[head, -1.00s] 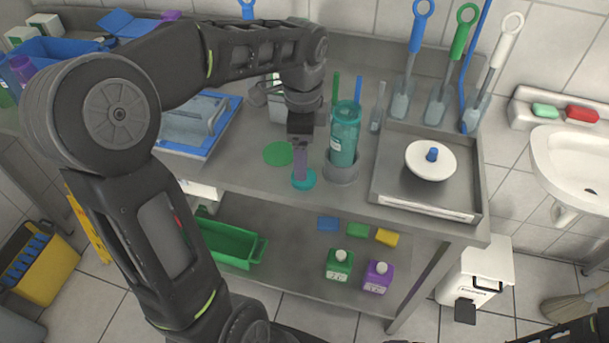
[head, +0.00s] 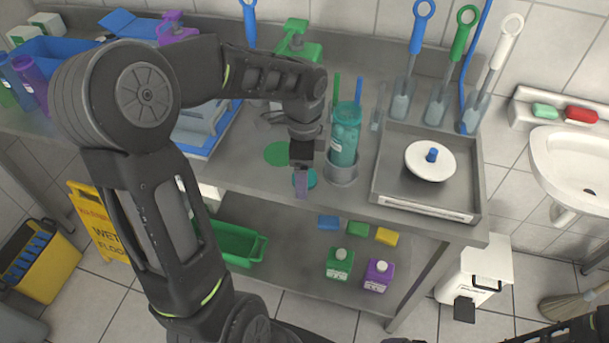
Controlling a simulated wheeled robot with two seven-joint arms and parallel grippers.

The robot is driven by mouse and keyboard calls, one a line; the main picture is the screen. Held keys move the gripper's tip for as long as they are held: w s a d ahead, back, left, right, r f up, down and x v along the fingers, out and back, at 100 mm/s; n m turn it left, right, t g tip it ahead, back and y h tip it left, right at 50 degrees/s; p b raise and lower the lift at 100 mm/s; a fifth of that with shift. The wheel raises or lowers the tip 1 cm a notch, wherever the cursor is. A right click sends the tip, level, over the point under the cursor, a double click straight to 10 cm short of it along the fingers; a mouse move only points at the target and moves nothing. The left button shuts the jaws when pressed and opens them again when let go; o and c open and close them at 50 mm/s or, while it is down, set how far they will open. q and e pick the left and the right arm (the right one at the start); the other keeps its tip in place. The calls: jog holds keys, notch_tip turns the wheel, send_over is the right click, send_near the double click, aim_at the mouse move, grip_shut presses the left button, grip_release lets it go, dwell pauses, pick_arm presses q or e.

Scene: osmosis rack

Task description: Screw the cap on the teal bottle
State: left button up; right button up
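The teal bottle (head: 345,135) stands upright in a grey cup-like holder (head: 341,172) on the steel table. Its top shows no separate cap. A teal cap (head: 312,178) is near the table's front edge, left of the holder. My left gripper (head: 301,189) points down at the cap, with its purple-grey fingers in front of it and hiding part of it. The fingers show edge-on, so I cannot tell if they are open or touch the cap. Only part of my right arm shows at the lower right corner; its gripper is out of view.
A flat green disc (head: 277,153) lies left of the bottle. Thin green and blue sticks rise behind the bottle. A blue-framed tray (head: 207,145) is at the left. Brushes stand at the back.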

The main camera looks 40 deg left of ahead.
pick_arm(q)
jog(key=shift+c, duration=0.5)
jog(key=c, duration=1.3)
jog(key=shift+r, duration=0.1)
notch_tip(320, 180, up, 10)
jog(key=shift+f+b, duration=0.1)
jog(key=shift+b, duration=0.25)
